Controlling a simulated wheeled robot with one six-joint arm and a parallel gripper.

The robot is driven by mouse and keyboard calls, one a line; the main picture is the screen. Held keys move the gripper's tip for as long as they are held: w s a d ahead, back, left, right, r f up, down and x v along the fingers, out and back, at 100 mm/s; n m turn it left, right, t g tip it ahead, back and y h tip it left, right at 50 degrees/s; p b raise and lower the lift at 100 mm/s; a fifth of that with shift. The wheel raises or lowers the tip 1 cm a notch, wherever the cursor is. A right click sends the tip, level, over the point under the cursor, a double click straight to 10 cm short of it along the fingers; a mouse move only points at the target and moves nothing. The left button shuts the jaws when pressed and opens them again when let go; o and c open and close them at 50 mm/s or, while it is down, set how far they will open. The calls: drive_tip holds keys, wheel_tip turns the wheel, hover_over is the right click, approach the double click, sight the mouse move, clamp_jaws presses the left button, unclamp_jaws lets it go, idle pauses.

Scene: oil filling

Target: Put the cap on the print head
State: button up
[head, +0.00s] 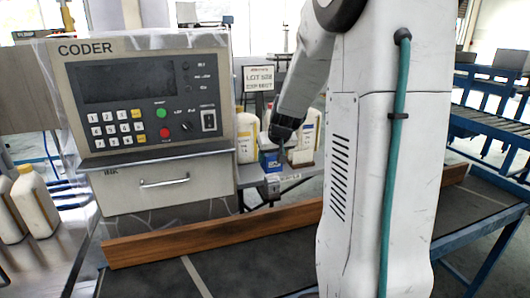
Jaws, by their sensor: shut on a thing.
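My gripper (283,147) is small and dark at the end of my arm, right of the coder cabinet and in front of several white jugs. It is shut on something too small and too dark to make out. A blue box-like thing with pale marks (270,161) shows just left of and behind the fingertips; I cannot tell whether they touch. A small grey block (272,184) sits below it near the guide rail and may be the print head, but I cannot be sure. I cannot pick out the cap.
The coder cabinet (150,200) stands left of my arm, with a drawer handle. A long brown wooden rail (210,238) runs along the dark conveyor (240,265). More jugs (34,205) stand far left. A blue roller conveyor (490,118) lies right.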

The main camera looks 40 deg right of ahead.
sight(273, 178)
wheel_tip(273, 178, down, 3)
drive_tip(key=shift+d+f, duration=0.1)
drive_tip(key=shift+f, duration=0.05)
drive_tip(key=shift+s+f, duration=0.1)
drive_tip(key=shift+f, duration=1.4)
drive_tip(key=shift+c, duration=0.9)
drive_tip(key=shift+f, duration=1.15)
drive_tip(key=shift+f, duration=0.3)
drive_tip(key=o, duration=1.2)
drive_tip(key=shift+o, duration=0.2)
drive_tip(key=shift+r, duration=0.1)
